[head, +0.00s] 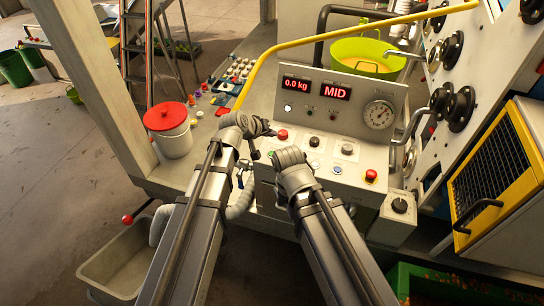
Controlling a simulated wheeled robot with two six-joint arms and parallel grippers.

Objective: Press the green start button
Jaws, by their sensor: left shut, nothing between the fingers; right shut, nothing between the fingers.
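The grey control panel (355,155) stands in the middle of the head view. Its sloped face carries a red button (283,134), dark knobs (347,148), a red mushroom button (371,175) and a small pale button (337,169). My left gripper (263,130) is shut and empty at the panel's left end, beside the red button. My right gripper (289,158) is shut and empty, lower and in front of the panel's left half. I cannot tell whether either touches the panel.
The upright display (335,92) reads 0.0 kg and MID, with a dial gauge (379,114) beside it. A yellow rail (335,36) crosses above. A red-lidded pot (168,125) stands left. A machine with a yellow-framed grille (490,175) bounds the right. A grey bin (118,265) is below left.

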